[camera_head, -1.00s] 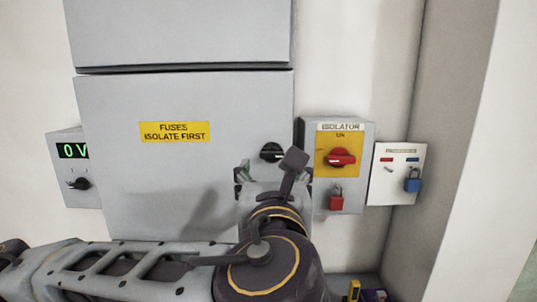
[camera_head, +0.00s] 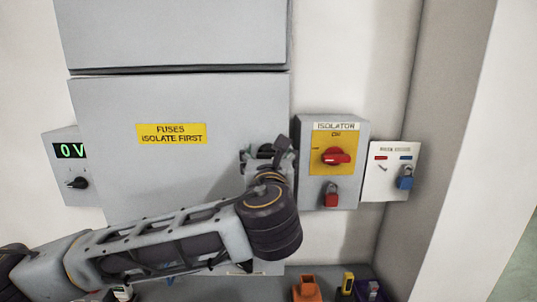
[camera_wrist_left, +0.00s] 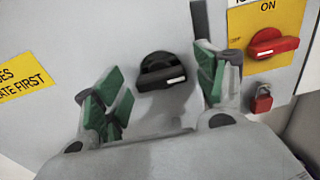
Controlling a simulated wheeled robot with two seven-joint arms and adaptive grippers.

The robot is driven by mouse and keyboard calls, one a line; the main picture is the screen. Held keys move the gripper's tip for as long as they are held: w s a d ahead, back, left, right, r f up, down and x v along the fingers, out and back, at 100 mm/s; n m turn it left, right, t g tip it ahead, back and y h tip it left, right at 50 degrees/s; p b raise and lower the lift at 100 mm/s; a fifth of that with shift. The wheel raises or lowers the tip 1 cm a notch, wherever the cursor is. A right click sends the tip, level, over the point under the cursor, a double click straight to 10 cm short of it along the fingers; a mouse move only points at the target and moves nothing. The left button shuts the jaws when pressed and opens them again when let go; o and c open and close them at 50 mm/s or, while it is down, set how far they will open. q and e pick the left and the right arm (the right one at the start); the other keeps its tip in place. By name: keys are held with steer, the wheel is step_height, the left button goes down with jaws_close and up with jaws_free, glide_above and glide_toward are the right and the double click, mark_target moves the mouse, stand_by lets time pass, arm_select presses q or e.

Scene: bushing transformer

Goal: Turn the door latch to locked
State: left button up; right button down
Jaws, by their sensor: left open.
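The door latch is a black round knob with a white mark, on the right side of the grey cabinet door (camera_head: 120,170). In the left wrist view the latch (camera_wrist_left: 163,73) shows between the green-padded fingers of my left gripper (camera_wrist_left: 160,92). The fingers are open, one to each side of the knob, and I see no contact. In the head view my left gripper (camera_head: 266,158) is in front of the door's right edge and hides the latch. My right gripper is in neither view.
Right of the door are the isolator box (camera_head: 311,168) with a red handle (camera_head: 337,156) and red padlock (camera_head: 331,196), then a white board (camera_head: 379,184) with a blue padlock (camera_head: 405,178). A 0 V meter box (camera_head: 75,185) is at left. An orange item (camera_head: 306,289) lies below.

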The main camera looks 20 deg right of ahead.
arm_select(q)
steer(key=shift+w, duration=0.15)
steer(key=c, duration=1)
